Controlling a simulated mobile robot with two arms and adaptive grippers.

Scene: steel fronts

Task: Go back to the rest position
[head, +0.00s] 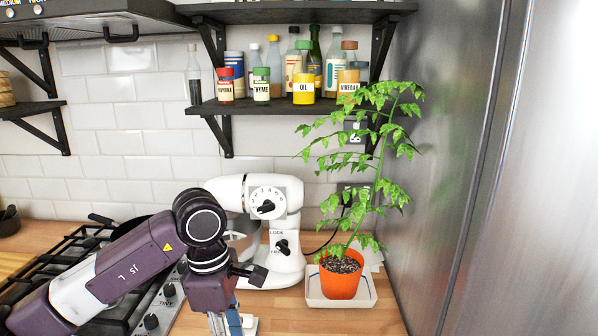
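My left arm comes in from the left, over the hob, in the head view. Its dark purple wrist and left gripper (213,291) point down in front of the white stand mixer (285,257), near the bottom edge. The fingertips are not clearly visible, so I cannot tell whether the gripper is open or shut. Something blue and white shows just below it, partly cut off by the frame. I cannot tell whether it is held. My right gripper is not in view.
A potted plant (341,277) stands in a white tray (312,294) right of the mixer. A steel front (465,150) closes the right side. A gas hob (75,262) lies at left. Shelves (285,107) hold jars and bottles above. Some wooden counter (285,318) is clear in front.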

